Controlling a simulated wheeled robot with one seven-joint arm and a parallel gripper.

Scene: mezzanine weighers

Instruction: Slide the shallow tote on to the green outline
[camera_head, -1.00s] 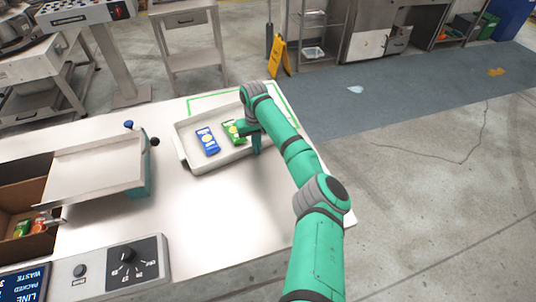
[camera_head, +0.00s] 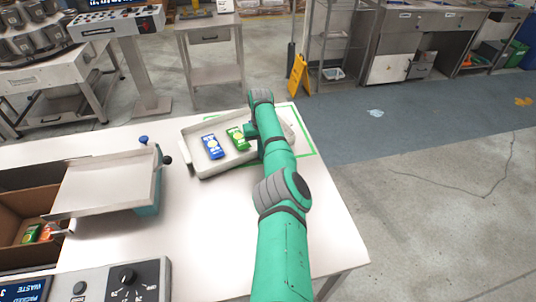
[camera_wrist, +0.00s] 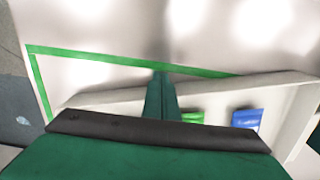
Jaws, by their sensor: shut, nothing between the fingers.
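The shallow tote (camera_head: 226,165) is a pale tray on the steel table, holding a blue packet (camera_head: 213,146) and a green packet (camera_head: 237,138). It lies partly over the green outline (camera_head: 309,140), whose right and near lines show bare. In the wrist view the tote's rim (camera_wrist: 275,82) meets the green line (camera_wrist: 100,57) at the right. My gripper (camera_wrist: 162,77) is shut and empty, its fingers overlapping the rim; contact cannot be told. In the head view my arm hides the fingertips and part of the tote.
A weighing tray (camera_head: 105,185) with a blue knob stands left on the table, beside a cardboard box (camera_head: 15,205). A control panel (camera_head: 125,280) is at the near edge. The table's right part (camera_head: 325,215) is clear. A yellow floor sign (camera_head: 297,75) stands beyond.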

